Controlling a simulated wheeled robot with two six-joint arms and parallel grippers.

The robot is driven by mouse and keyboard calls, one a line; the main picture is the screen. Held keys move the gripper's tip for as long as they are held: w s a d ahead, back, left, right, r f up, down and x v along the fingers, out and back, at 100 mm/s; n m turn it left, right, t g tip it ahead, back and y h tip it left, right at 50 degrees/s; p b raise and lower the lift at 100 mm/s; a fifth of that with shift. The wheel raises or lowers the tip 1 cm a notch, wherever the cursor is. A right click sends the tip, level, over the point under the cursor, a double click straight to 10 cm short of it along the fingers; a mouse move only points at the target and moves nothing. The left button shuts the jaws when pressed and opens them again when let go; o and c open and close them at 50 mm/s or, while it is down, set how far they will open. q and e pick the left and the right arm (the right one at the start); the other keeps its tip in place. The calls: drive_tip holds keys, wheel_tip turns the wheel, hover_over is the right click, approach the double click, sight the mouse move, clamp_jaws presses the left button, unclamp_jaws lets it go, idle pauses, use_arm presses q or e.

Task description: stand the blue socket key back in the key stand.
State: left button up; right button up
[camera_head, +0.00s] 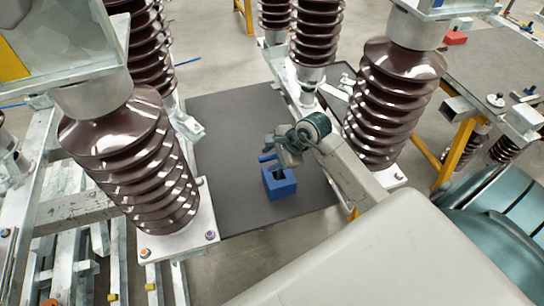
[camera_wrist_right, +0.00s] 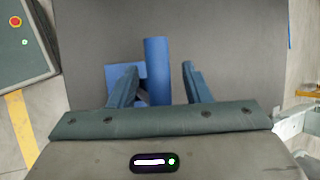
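The blue socket key (camera_head: 267,157) shows in the head view as a short blue bar beside my right gripper (camera_head: 287,150), just behind the key stand. In the right wrist view the key (camera_wrist_right: 157,65) is a blue cylinder between the two fingers of my right gripper (camera_wrist_right: 160,72), with a gap on each side; the fingers look open around it. The blue key stand (camera_head: 280,186) is a block with a dark opening on top, on the grey mat. It also shows in the wrist view (camera_wrist_right: 113,72), partly behind the left finger. My left gripper is out of view.
The dark grey mat (camera_head: 232,135) is otherwise bare around the stand. Brown ribbed insulators (camera_head: 132,165) on metal frames stand to the left, with another (camera_head: 392,105) close to my right arm. A second grey table (camera_head: 490,70) is at the right.

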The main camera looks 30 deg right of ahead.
drive_tip(key=p+v, duration=0.5)
drive_tip(key=v, duration=0.6)
drive_tip(key=shift+w, duration=0.15)
